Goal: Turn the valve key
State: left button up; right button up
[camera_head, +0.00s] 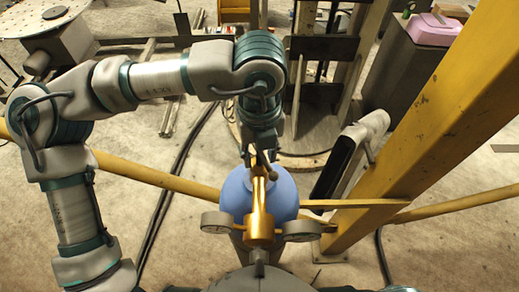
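A light blue rounded tank top (236,192) stands in the middle of the view. A brass valve fitting (260,228) lies over it, with a round gauge on its left (215,222) and another on its right (301,231). The valve key cannot be clearly told apart from the brass parts at the fitting's far end. My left arm arches in from the left. Its gripper (259,160) points down at the far end of the brass. The fingers are small and partly merged with it, so their grip and contact are unclear. My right gripper is out of view.
A thick yellow beam (440,120) slants along the right, with thinner yellow bars (150,172) beside the tank. A pale, dark-faced object (350,150) stands right of the tank. A wooden cable drum (310,125) is behind. Cables cross the concrete floor.

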pick_arm(q)
grip_shut()
jog(key=shift+f+m+b, duration=0.2)
jog(key=shift+m+b, duration=0.6)
jog(key=shift+m, duration=0.1)
jog(key=shift+m+b, duration=0.3)
jog(key=shift+m, duration=0.3)
jog(key=shift+r+m, duration=0.2)
jog(key=shift+m, duration=0.9)
grip_release()
